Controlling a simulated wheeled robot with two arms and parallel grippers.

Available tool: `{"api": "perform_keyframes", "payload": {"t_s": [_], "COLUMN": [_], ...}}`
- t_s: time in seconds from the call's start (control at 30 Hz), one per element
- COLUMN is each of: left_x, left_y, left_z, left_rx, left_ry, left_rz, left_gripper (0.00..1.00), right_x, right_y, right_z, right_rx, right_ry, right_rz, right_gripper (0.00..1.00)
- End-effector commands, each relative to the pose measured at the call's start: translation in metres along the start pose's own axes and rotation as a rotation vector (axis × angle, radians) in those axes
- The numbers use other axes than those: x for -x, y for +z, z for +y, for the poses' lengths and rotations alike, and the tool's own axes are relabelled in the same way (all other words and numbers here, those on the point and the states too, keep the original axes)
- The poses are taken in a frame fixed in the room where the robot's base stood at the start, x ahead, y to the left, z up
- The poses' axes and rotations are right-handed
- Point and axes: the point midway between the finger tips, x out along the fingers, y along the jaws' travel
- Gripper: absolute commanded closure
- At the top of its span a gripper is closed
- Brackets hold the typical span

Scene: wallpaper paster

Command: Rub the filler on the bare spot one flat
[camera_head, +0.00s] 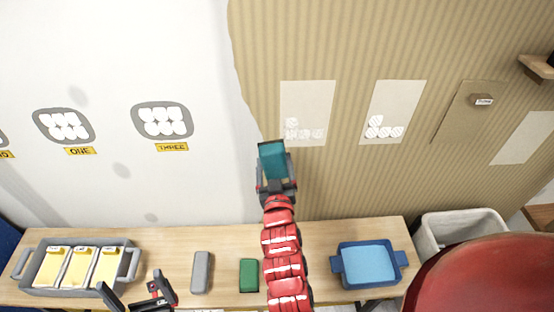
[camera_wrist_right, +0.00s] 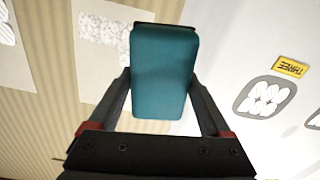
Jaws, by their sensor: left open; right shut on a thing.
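Bare spot one (camera_head: 64,126) is a grey patch on the white wall at the left, with several raised white filler dabs on it. Its yellow label "ONE" (camera_head: 80,151) is below. My right gripper (camera_head: 275,163) is shut on a teal block (camera_head: 272,158), held up in front of the wall near the wallpaper's edge, well right of spot one. The teal block also fills the middle of the right wrist view (camera_wrist_right: 165,70). My left gripper (camera_head: 140,291) is open and empty low at the table's front, partly cut off.
Spot three (camera_head: 162,120) has similar dabs. The table (camera_head: 225,232) holds a grey tray (camera_head: 128,247) with yellow pieces, a grey block (camera_head: 202,272), a green block (camera_head: 249,275) and a blue tray (camera_head: 338,265). A bin (camera_head: 430,238) stands right. Light patches (camera_head: 307,100) show on the wallpaper.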

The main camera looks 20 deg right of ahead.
Motion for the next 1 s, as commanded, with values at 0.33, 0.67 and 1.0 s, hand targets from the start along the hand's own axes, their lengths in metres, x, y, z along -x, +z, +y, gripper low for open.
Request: {"api": "perform_keyframes", "payload": {"t_s": [0.33, 0.67, 1.0], "left_x": [0.000, 0.010, 0.023], "left_y": [0.000, 0.002, 0.004], "left_z": [0.000, 0.001, 0.001], "left_rx": [0.000, 0.000, 0.000], "left_ry": [0.000, 0.000, 0.000], "left_rz": [0.000, 0.000, 0.000], "left_gripper": [0.00, 0.00, 0.00], "right_x": [-0.003, -0.015, -0.055], "right_y": [-0.011, -0.009, -0.009], "right_z": [0.001, 0.002, 0.003], "right_rx": [0.024, 0.023, 0.021], "right_ry": [0.024, 0.024, 0.024], "right_rz": [-0.005, -0.005, -0.004], "right_gripper": [0.76, 0.76, 0.76]}}
